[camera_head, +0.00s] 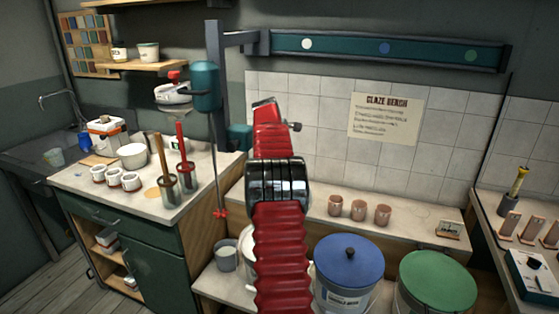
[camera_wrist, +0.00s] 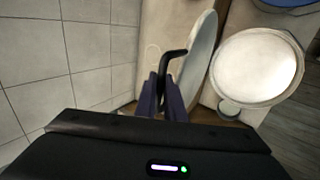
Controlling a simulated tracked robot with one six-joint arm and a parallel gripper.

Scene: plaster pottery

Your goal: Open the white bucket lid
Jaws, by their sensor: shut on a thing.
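The white lid (camera_wrist: 203,48) shows nearly edge-on in the wrist view, tilted up steeply. My gripper (camera_wrist: 163,97) is shut on its curved black handle (camera_wrist: 172,62). The white bucket (camera_wrist: 257,68) stands just right of the lid, its round top uncovered and pale inside. I cannot tell whether the lid's edge touches the bucket's rim. In the head view, my red arm covers most of the white bucket (camera_head: 249,245) and hides the lid and my gripper.
A blue-lidded bucket (camera_head: 348,268) and a green-lidded bucket (camera_head: 437,283) stand right of the white one. A grey pail (camera_head: 226,254) stands to its left. Several clay cups (camera_head: 359,210) line the shelf behind. A tiled wall (camera_wrist: 85,50) is close beside my gripper.

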